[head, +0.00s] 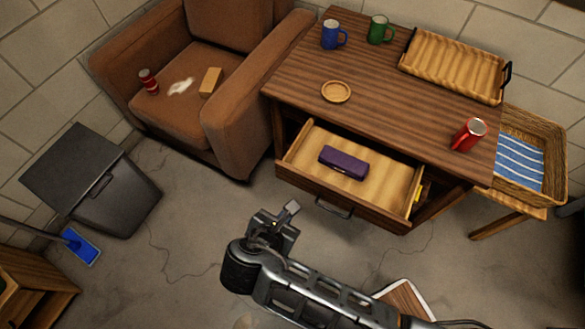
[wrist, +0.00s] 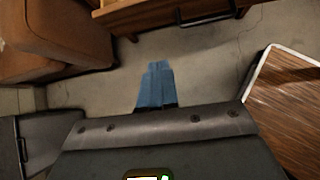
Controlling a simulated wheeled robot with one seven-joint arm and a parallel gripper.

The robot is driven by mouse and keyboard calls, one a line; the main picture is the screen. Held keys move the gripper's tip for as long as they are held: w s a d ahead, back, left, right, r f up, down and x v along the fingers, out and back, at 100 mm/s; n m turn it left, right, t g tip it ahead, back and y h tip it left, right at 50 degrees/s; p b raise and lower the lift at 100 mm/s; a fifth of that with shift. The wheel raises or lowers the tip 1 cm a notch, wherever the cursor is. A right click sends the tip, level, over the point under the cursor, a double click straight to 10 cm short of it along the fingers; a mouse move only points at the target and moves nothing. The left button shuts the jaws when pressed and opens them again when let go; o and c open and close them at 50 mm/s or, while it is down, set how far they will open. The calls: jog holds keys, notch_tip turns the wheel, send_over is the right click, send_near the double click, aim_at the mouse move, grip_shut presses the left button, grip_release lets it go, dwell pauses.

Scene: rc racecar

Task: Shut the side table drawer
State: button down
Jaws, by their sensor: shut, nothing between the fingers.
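The wooden side table (head: 395,75) stands at the right of the head view. Its drawer (head: 300,150) is pulled out, with a dark handle (head: 334,208) on its front. A purple case (head: 343,162) lies inside the drawer, and something yellow sits at its right end. My gripper (head: 292,209) is in front of the drawer, to the left of the handle in the picture and apart from it. In the wrist view, the blue fingers (wrist: 155,85) are together and empty, and the drawer front (wrist: 150,15) and handle (wrist: 205,18) show at the top.
A brown armchair (head: 235,125) stands left of the table. A lidded grey bin (head: 115,195) and a blue brush (head: 80,246) are further left.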

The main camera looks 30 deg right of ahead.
jog(key=w+r, duration=0.2)
send_near(305, 180)
notch_tip(305, 180, down, 4)
jog(key=shift+w+d+f+n+h, duration=0.2)
jog(key=shift+w+d+n+h, duration=0.1)
jog(key=shift+w+d, duration=0.9)
jog(key=shift+d, duration=0.25)
jog(key=w+d, duration=0.3)
jog(key=d, duration=0.2)
jog(key=w+d, duration=0.4)
jog(key=d, duration=0.1)
jog(key=w+d, duration=0.3)
jog(key=d, duration=0.2)
jog(key=shift+w, duration=0.4)
